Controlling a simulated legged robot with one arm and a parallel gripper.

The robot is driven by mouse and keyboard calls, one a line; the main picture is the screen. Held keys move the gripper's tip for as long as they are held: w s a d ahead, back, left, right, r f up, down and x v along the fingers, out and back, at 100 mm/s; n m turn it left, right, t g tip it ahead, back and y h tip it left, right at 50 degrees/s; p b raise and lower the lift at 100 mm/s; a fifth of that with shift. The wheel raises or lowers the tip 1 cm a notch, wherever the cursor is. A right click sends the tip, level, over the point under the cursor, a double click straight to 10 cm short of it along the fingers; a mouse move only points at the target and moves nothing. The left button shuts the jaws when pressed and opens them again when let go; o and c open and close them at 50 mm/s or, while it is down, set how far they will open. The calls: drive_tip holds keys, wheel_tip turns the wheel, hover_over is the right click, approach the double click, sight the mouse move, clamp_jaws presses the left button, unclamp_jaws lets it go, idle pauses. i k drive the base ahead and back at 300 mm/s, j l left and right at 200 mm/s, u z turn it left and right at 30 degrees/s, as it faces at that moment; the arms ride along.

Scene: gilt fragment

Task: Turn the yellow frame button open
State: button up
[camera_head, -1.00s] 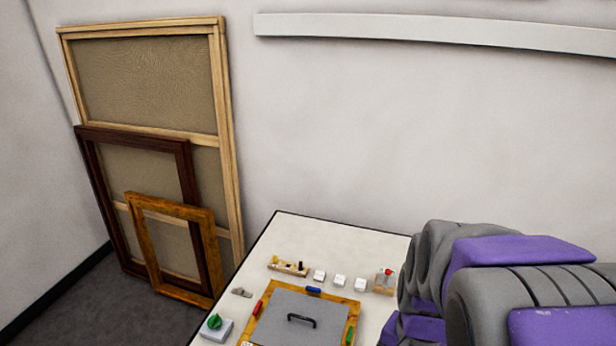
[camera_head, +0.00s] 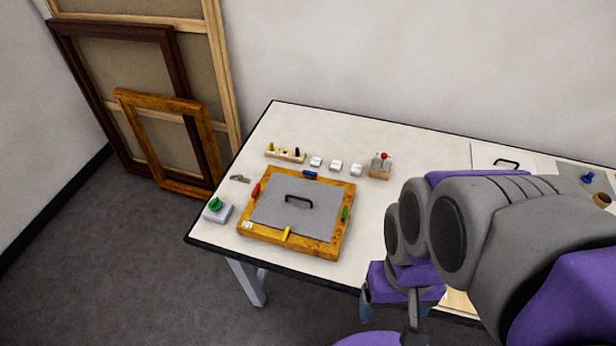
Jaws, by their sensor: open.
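The yellow frame button (camera_head: 286,234) is on the front rail of the gilt frame (camera_head: 262,238), which lies flat on the table. The button stands across the rail, its upper end at or over the edge of the grey back panel (camera_head: 265,213). The red button (camera_head: 256,190), blue button (camera_head: 310,175) and green button (camera_head: 345,214) lie roughly along their own rails. The panel has a black handle (camera_head: 299,199). My gripper (camera_head: 388,306) is partly seen at the table's front edge, right of the frame. It is open and apart from the yellow button.
A box with a green knob (camera_head: 215,205) stands left of the frame. Behind are a wooden rack (camera_head: 285,155), several white blocks (camera_head: 336,166) and a holder with a red-topped item (camera_head: 380,171). My arm hides much of the table's right side. Frames lean against the wall at left.

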sight(285, 236)
drive_tip(key=k+u, duration=0.15)
drive_tip(key=u, duration=0.25)
drive_tip(key=i, duration=0.15)
drive_tip(key=i+j, duration=0.25)
drive_tip(key=k+l+u, duration=0.15)
drive_tip(key=l, duration=0.35)
drive_tip(key=k+l+u, duration=0.1)
drive_tip(key=k+l, duration=0.3)
